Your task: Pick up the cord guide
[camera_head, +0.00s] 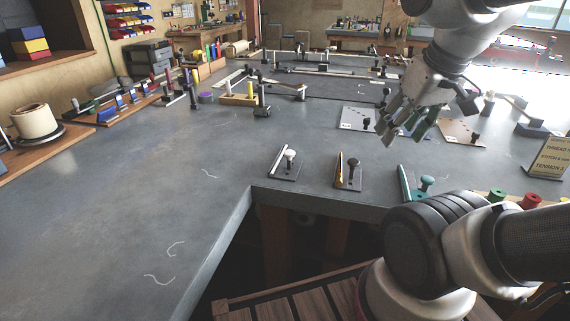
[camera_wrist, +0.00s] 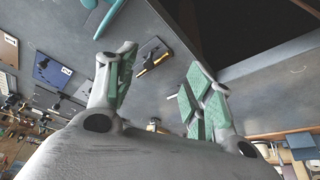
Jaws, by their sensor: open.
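No part is labelled as the cord guide, so I cannot tell for sure which one it is. Along the bench's near edge sit three small fixtures: a dark plate with a white knob (camera_head: 291,155), a plate with a brown bar and dark knob (camera_head: 353,170), and a teal piece with a teal knob (camera_head: 427,183). My gripper (camera_head: 404,128) is open and empty, above the bench and beyond these fixtures. In the wrist view, the brown-bar fixture (camera_wrist: 152,62) shows between my spread fingers (camera_wrist: 160,78), and the teal piece (camera_wrist: 108,18) lies at the top left.
The grey bench (camera_head: 130,190) is largely clear at left, with a few loose thread bits. Light plates (camera_head: 358,118) lie near my gripper. A sign (camera_head: 549,157) and coloured spools (camera_head: 530,201) stand at right. A yellow-posted block (camera_head: 239,98) stands farther back.

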